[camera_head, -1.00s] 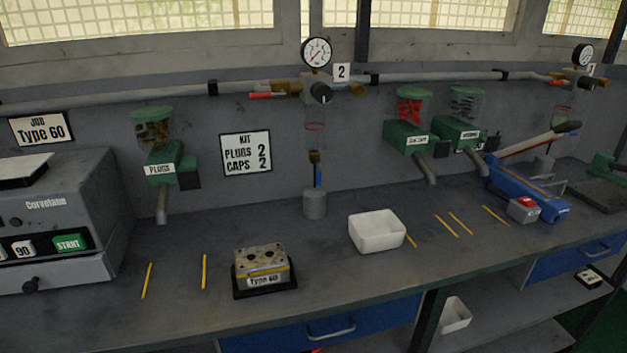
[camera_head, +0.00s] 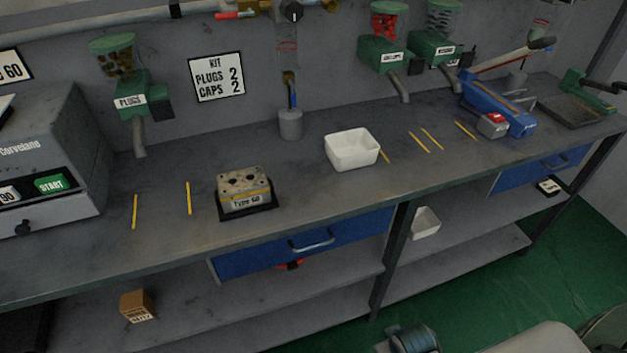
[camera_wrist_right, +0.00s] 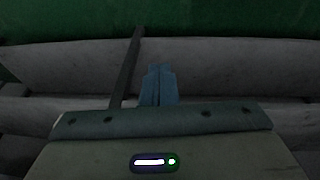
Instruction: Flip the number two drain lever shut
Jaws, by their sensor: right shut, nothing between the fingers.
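The number two drain lever (camera_head: 292,95) is a small blue handle in the head view, below a brass valve on the clear tube of the middle station. It points down, in line with the tube, above a grey cup (camera_head: 290,125) on the bench. The number two plate is out of the head view now. My right gripper (camera_wrist_right: 159,72) shows in the right wrist view, its blue fingers together with nothing between them, well away from the lever. It faces grey shelf-like surfaces and green floor. My left gripper is not in view.
A white bin (camera_head: 352,150) stands right of the grey cup. A Type 60 block (camera_head: 244,190) sits on a dark base at front left. The plugs dispenser (camera_head: 130,97) hangs left; other dispensers hang right. The bench between block and cup is clear.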

